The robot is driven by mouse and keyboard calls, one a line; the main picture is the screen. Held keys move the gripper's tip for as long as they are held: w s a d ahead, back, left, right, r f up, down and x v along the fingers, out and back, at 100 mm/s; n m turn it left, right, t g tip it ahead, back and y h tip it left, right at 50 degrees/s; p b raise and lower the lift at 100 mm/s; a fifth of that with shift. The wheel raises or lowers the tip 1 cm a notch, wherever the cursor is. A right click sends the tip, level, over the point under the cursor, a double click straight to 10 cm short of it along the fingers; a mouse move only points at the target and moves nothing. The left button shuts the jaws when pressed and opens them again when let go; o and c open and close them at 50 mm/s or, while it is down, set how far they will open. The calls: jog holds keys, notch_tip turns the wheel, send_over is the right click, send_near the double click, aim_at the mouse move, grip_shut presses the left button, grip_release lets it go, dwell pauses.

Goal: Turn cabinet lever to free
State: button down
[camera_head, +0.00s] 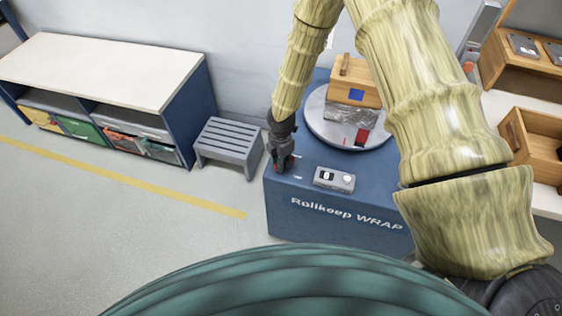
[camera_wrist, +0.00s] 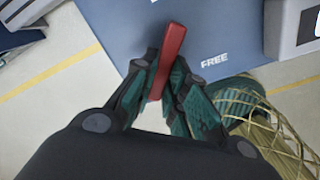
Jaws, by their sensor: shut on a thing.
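The red lever (camera_wrist: 169,50) sits between my gripper's fingers (camera_wrist: 162,85) in the wrist view, and the gripper is shut on it. The lever runs nearly lengthwise in that view, its top leaning a little to the right. The white word FREE (camera_wrist: 214,61) is on the blue surface to the right of the lever, apart from it. In the head view my gripper (camera_head: 281,160) points down at the left edge of the blue Rollkeep WRAP cabinet (camera_head: 335,222). Only a speck of red shows there; the lever's pivot is hidden.
A grey control box (camera_head: 334,179) stands on the cabinet right of my gripper. Behind it is a round turntable (camera_head: 318,120) with a wrapped wooden crate (camera_head: 358,85). A grey slatted stool (camera_head: 229,142) is close on the left. Open floor lies front left.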

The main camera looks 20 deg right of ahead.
jog(key=m, duration=0.4)
jog(key=shift+s+m, duration=0.1)
jog(key=shift+m, duration=0.2)
jog(key=m, duration=0.5)
jog(key=shift+s+b, duration=0.1)
jog(key=shift+b, duration=0.3)
jog(key=shift+a+m, duration=0.1)
jog(key=shift+m, duration=0.3)
jog(key=c, duration=1.4)
grip_release()
jog(key=shift+c, duration=0.2)
notch_tip(320, 180, up, 12)
jog(key=shift+f, duration=0.1)
